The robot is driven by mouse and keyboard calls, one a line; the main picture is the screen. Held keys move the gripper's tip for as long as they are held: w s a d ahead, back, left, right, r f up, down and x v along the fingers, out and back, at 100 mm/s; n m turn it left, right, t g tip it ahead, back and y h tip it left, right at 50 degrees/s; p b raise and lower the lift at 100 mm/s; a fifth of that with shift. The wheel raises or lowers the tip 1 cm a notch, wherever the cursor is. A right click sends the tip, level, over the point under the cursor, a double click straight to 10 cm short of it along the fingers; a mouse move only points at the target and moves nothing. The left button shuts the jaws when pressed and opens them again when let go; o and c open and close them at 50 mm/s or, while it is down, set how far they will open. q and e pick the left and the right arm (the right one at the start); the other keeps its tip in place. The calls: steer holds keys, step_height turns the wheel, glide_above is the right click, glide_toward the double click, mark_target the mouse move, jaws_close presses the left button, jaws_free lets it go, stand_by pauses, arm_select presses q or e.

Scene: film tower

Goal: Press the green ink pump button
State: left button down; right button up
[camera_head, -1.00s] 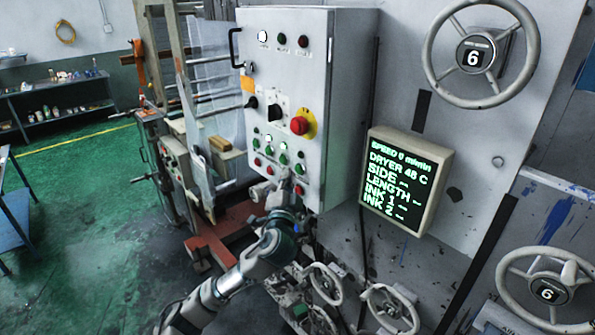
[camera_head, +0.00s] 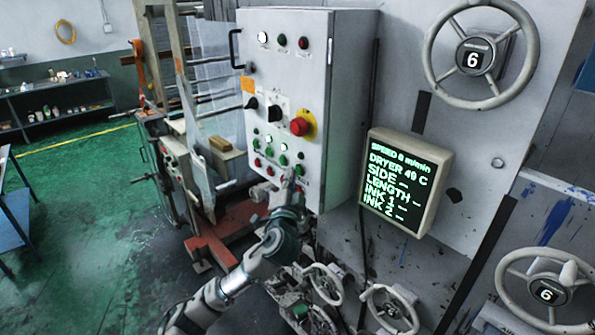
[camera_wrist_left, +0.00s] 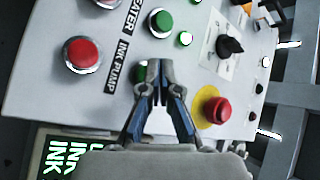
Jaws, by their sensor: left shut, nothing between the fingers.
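The green ink pump button (camera_wrist_left: 141,70) sits beside the "INK PUMP" label (camera_wrist_left: 118,66) in the left wrist view, partly hidden behind my fingers. In the head view, the lower-right green button (camera_head: 299,170) is just beyond my fingertips. My left gripper (camera_head: 288,180) is shut and empty in front of the lower control panel. Its closed fingertips also show in the wrist view (camera_wrist_left: 160,66), overlapping the button's edge; contact cannot be told. A red button (camera_wrist_left: 82,54) lies on the label's other side. My right gripper is not in view.
Another green button (camera_wrist_left: 161,22) is near the fingertips. A red mushroom button on a yellow plate (camera_head: 300,126) sits higher on the grey cabinet (camera_head: 345,100). The display screen (camera_head: 405,180) is to the right. Handwheels (camera_head: 323,283) are below the cabinet.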

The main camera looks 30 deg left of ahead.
arm_select(q)
steer(key=shift+w+d, duration=0.15)
steer(key=shift+w, duration=0.3)
stand_by(0.8)
steer(key=shift+s, duration=0.15)
steer(key=shift+s+a, duration=0.3)
steer(key=shift+s, duration=0.35)
steer(key=s, duration=0.1)
steer(key=s+a, duration=0.1)
steer(key=s, duration=0.1)
steer(key=s+a, duration=0.1)
steer(key=shift+s, duration=0.3)
stand_by(0.7)
steer(key=shift+f, duration=0.15)
